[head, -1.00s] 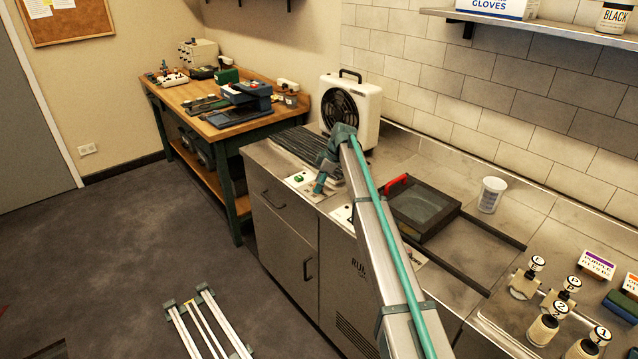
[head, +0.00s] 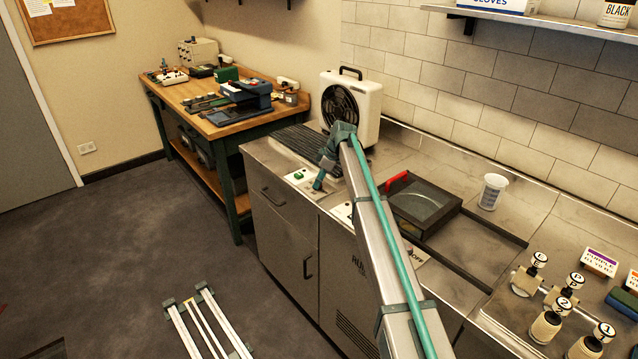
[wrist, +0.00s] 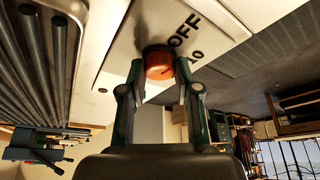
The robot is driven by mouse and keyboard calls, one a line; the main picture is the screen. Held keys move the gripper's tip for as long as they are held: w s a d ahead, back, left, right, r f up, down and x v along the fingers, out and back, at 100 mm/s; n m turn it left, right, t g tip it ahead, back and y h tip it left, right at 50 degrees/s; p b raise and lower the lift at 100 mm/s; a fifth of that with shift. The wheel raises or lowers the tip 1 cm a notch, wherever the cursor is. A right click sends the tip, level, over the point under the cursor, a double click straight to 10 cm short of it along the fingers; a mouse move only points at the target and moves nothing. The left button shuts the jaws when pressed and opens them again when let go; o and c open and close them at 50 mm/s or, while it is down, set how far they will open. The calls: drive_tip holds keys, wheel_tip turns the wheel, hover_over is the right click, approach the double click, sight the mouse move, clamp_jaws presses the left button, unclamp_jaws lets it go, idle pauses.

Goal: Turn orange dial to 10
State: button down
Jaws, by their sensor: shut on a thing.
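The orange dial (wrist: 160,63) sits on a pale panel (wrist: 117,55) in the wrist view, with the black words OFF and 10 printed to its right. My gripper (wrist: 159,72) has one finger on each side of the dial and is shut on it. A dark mark shows on the dial, but its exact heading is hard to read. In the head view my gripper (head: 319,182) is at the counter's front edge, beside a small panel with a green button (head: 298,176). The dial itself is hidden there.
Dark rollers (head: 306,145) and a white fan (head: 352,106) stand behind my gripper. A dark tray with a red handle (head: 397,181) and a clear cup (head: 492,191) are to the right. Bottles with lettered caps (head: 545,326) stand at the far right.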

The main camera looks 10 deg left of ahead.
drive_tip(key=m+t+b, duration=0.1)
drive_tip(key=m, duration=0.1)
drive_tip(key=m+t+b, duration=0.1)
drive_tip(key=m, duration=0.2)
drive_tip(key=shift+s+a+h+b, duration=0.1)
drive_tip(key=shift+s+h+b, duration=0.1)
drive_tip(key=shift+h+b, duration=0.15)
drive_tip(key=shift+m+t+h+b, duration=0.3)
drive_tip(key=shift+m+h, duration=0.1)
drive_tip(key=shift+m, duration=0.8)
drive_tip(key=shift+m+t+h+b, duration=0.15)
drive_tip(key=shift+m+t+h, duration=0.2)
drive_tip(key=shift+m, duration=0.85)
drive_tip(key=c, duration=0.8)
unclamp_jaws()
drive_tip(key=shift+c, duration=0.2)
drive_tip(key=v, duration=1.2)
